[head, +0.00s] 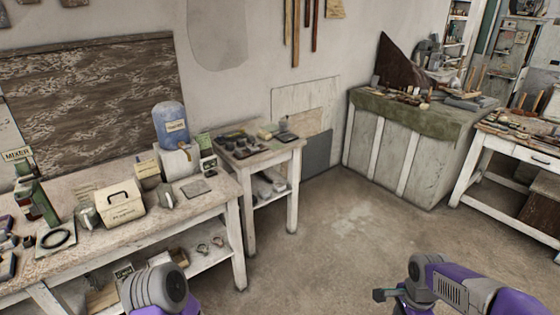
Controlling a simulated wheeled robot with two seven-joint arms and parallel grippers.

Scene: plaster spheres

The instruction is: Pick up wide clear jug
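No thing in the head view is clearly a wide clear jug. A blue translucent water bottle (171,126) stands upright on a white dispenser base at the right part of the long left bench (215,197). Two small grey-green vessels, one left (87,216) and one right (166,197) of a cream box, stand on the same bench; I cannot tell what they are. My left arm shows at the bottom left, with its gripper out of view. My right gripper (384,295) seems to show at the bottom right, small and dark, apart from all benches; its opening is unclear.
The cream handled box (120,204) and a black ring (55,238) are on the left bench. A small side table (290,149) adjoins it. A green-topped cabinet (400,158) and a drawer table (515,146) stand right. The middle floor (345,225) is clear.

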